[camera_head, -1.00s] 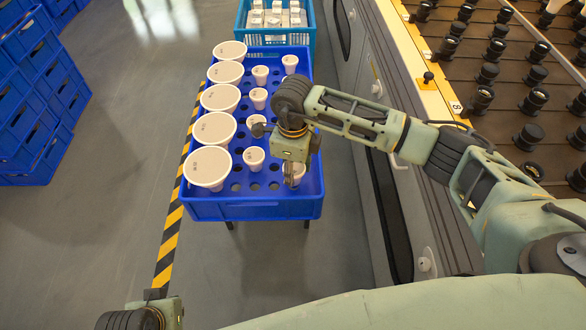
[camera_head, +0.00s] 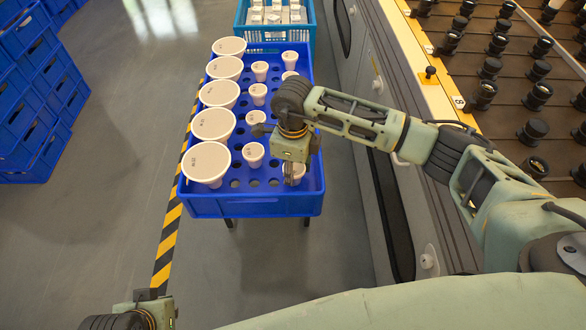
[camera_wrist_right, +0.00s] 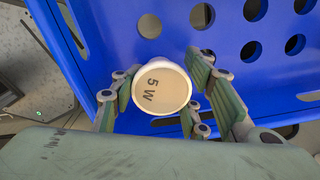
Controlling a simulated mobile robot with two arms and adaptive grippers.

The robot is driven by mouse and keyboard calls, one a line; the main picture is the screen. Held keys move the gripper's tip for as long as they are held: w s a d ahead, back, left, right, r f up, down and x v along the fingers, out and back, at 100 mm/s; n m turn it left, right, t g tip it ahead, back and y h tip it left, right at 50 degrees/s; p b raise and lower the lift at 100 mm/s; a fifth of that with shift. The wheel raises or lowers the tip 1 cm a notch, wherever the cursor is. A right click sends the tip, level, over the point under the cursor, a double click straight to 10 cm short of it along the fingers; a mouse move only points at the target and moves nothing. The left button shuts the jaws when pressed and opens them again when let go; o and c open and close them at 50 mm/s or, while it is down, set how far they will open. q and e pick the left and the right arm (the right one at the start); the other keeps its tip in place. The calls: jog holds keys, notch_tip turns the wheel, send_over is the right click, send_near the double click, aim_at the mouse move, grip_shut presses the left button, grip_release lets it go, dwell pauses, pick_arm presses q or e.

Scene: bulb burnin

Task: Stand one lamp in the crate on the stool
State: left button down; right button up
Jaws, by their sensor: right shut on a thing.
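The lamp (camera_head: 296,174) in my right gripper is small and white, with a round flat top marked "5 W" in the right wrist view (camera_wrist_right: 162,87). My right gripper (camera_wrist_right: 160,98) is shut on it, with fingers on both sides. In the head view, the gripper (camera_head: 289,180) is over the near right corner of the blue crate (camera_head: 255,208), which has round holes in its deck. The lamp looks upright; whether its lower end is in a hole is hidden. Crate and lamp stand on a support with dark legs (camera_head: 307,222). Only my left wrist shows at the bottom left.
Large white lamps (camera_head: 206,161) fill the crate's left column; several small ones (camera_head: 253,152) stand in the middle and right. A lighter blue crate (camera_head: 275,35) is behind. Blue crates (camera_head: 35,90) are stacked left. A socket rack (camera_head: 510,85) stands right.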

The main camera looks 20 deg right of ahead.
jog(key=o, duration=1.3)
notch_tip(320, 180, up, 12)
jog(key=shift+f, duration=0.1)
